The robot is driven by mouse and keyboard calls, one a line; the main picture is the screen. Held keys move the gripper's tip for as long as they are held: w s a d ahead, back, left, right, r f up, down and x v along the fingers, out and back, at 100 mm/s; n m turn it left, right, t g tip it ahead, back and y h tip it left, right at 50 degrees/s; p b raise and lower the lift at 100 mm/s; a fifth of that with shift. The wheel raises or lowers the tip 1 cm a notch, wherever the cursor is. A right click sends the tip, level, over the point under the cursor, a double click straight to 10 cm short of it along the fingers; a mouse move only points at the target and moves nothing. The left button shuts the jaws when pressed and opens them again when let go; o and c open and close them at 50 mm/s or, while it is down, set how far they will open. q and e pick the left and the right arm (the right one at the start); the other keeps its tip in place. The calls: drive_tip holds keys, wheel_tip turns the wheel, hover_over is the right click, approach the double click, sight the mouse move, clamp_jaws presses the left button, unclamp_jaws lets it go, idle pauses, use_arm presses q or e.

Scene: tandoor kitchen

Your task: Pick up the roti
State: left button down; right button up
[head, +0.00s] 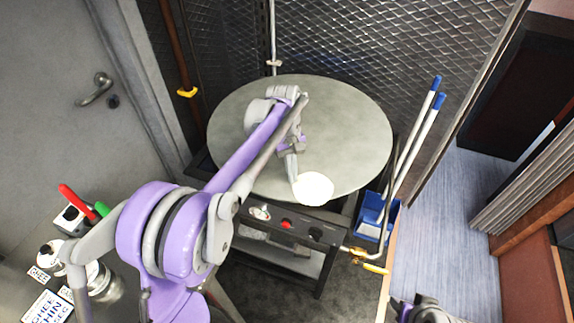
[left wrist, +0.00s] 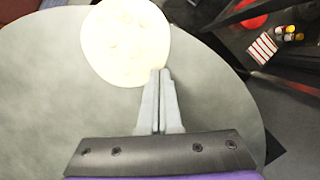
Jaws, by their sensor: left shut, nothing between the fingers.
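The roti (head: 313,187) is a pale, flat, round disc near the front edge of the round grey griddle (head: 350,130). In the left wrist view the roti (left wrist: 125,42) lies at the top, just beyond my fingertips. My left gripper (head: 291,179) is at the left edge of the roti in the head view. In the left wrist view the left gripper (left wrist: 160,75) has its fingers together and empty, with the tips at the roti's edge. I cannot tell whether they touch it. Part of my right arm shows at the bottom of the head view, but its gripper does not.
Under the griddle is a stand with a front panel and red knob (head: 286,223). A blue bin (head: 376,215) with long white-handled tools stands at the right. Spice containers (head: 50,255) sit at the lower left. A mesh wall (head: 380,50) stands behind.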

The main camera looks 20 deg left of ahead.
use_arm(q)
drive_tip(key=shift+w, duration=0.1)
use_arm(e)
drive_tip(key=shift+w, duration=0.1)
use_arm(q)
drive_tip(key=v, duration=1)
drive_tip(key=w+f+t+y, duration=0.1)
drive_tip(key=f, duration=0.2)
drive_tip(key=w+f+m+t+y, duration=0.1)
drive_tip(key=f+t, duration=0.1)
drive_tip(key=f, duration=0.1)
drive_tip(key=w+f+m+t+y, duration=0.1)
drive_tip(key=f+t+y, duration=0.1)
drive_tip(key=f, duration=0.2)
drive_tip(key=shift+w+f+b, duration=0.1)
drive_tip(key=shift+w+b, duration=0.05)
drive_tip(key=shift+b, duration=0.15)
drive_tip(key=s+d, duration=0.2)
drive_tip(key=s, duration=0.1)
drive_tip(key=shift+r, duration=0.2)
drive_tip(key=shift+s, duration=0.1)
use_arm(e)
drive_tip(key=shift+w+d+f, duration=0.1)
drive_tip(key=shift+w+d, duration=0.15)
drive_tip(key=shift+w, duration=0.6)
use_arm(q)
drive_tip(key=shift+s+d, duration=0.75)
drive_tip(key=shift+s, duration=0.3)
